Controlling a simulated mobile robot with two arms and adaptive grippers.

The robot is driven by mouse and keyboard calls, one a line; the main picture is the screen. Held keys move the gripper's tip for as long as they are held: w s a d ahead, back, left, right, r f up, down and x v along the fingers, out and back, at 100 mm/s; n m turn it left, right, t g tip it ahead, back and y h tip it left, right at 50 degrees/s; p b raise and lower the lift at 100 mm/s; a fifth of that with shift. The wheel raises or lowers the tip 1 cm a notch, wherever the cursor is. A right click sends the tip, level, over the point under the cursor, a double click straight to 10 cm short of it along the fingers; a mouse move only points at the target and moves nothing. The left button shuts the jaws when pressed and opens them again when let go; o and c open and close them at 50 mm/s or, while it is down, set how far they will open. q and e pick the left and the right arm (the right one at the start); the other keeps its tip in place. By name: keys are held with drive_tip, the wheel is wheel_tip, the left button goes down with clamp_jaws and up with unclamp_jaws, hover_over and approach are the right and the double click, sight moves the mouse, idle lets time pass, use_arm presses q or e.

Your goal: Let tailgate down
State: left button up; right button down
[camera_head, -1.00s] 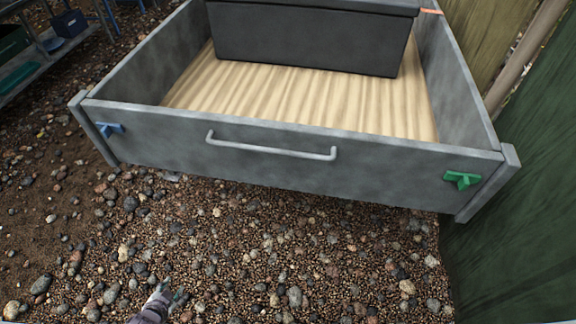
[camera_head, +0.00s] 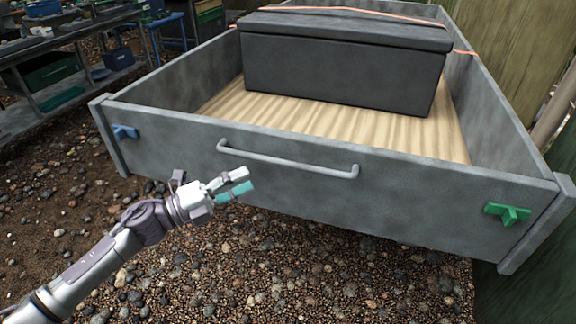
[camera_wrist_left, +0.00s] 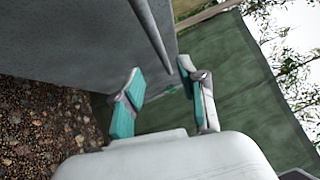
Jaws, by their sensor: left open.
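The grey tailgate (camera_head: 300,200) stands upright and closes the near end of the trailer bed. Its bar handle (camera_head: 288,161) runs across the middle. A blue latch (camera_head: 124,132) sits at its left end and a green latch (camera_head: 508,213) at its right end. My left gripper (camera_head: 242,183) is open and empty, in front of the tailgate and just below the handle's left end. In the left wrist view its teal-padded fingers (camera_wrist_left: 163,98) are apart, with the grey tailgate face (camera_wrist_left: 75,45) and the handle bar (camera_wrist_left: 152,38) beyond them. My right gripper is out of view.
A dark grey box (camera_head: 345,65) stands on the ribbed bed floor (camera_head: 350,122), with an orange strap (camera_head: 350,10) across it. A workbench (camera_head: 60,60) is at the far left. A green wall (camera_head: 520,290) stands close on the right. Gravel (camera_head: 290,275) lies clear before the tailgate.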

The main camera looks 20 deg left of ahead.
sight(285, 161)
use_arm(q)
drive_tip(key=x, duration=1.1)
drive_tip(key=shift+f, duration=0.1)
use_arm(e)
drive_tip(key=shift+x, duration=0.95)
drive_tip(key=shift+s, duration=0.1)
use_arm(q)
clamp_jaws()
